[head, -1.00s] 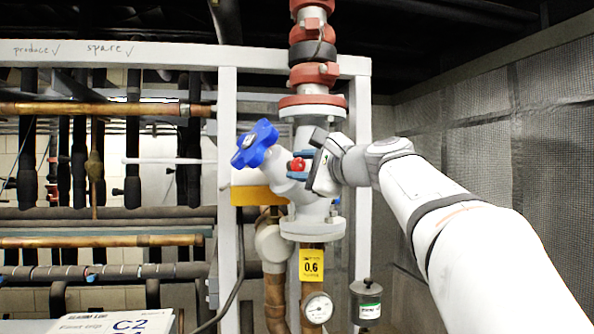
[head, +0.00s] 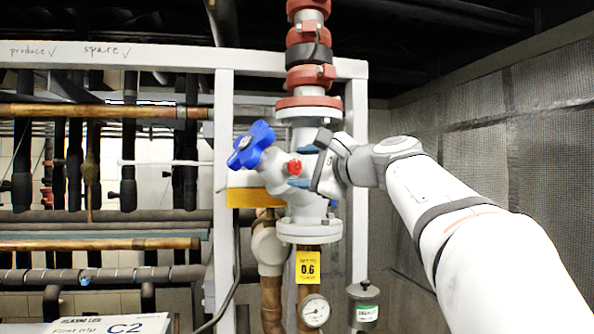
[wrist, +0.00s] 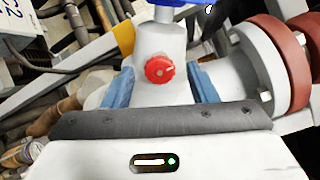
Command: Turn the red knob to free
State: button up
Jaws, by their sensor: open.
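The red knob (head: 294,167) sits on the side of the grey valve body, below and right of the blue handwheel (head: 252,145). In the wrist view the red knob (wrist: 159,69) shows face-on with a small light mark near its right edge. My gripper (head: 299,168) has its two blue fingers apart, one above and one below the knob in the head view. In the wrist view my gripper (wrist: 160,85) has one finger on each side of the knob, with gaps between. It is open and holds nothing. Contact with the valve body behind cannot be told.
A red-flanged pipe (head: 309,104) rises above the valve. A white frame post (head: 224,200) stands left, and a yellow block (head: 250,197) lies under the handwheel.

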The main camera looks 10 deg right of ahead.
jog(key=b+v, duration=0.1)
jog(key=v, duration=0.5)
jog(key=shift+f, duration=0.15)
jog(key=s+a+f+n+g+h, duration=0.2)
jog(key=s+a+f+n+g, duration=0.15)
jog(key=f, duration=1.05)
jog(key=s+a+f+n+g+h, duration=0.2)
jog(key=f+n+g, duration=0.15)
jog(key=f, duration=0.95)
jog(key=s+f+n+g+h, duration=0.2)
jog(key=s+f, duration=0.6)
jog(key=f, duration=0.4)
jog(key=s+d+f+n+g+h, duration=0.1)
jog(key=s+f+n+g+h, duration=0.1)
jog(key=s+f+n+g, duration=0.2)
jog(key=s+f+n, duration=0.3)
jog(key=s+f, duration=0.1)
jog(key=f, duration=0.3)
jog(key=shift+d+f+n, duration=0.3)
jog(key=shift+d+f, duration=0.05)
jog(key=shift+f, duration=0.05)
jog(key=shift+c, duration=0.5)
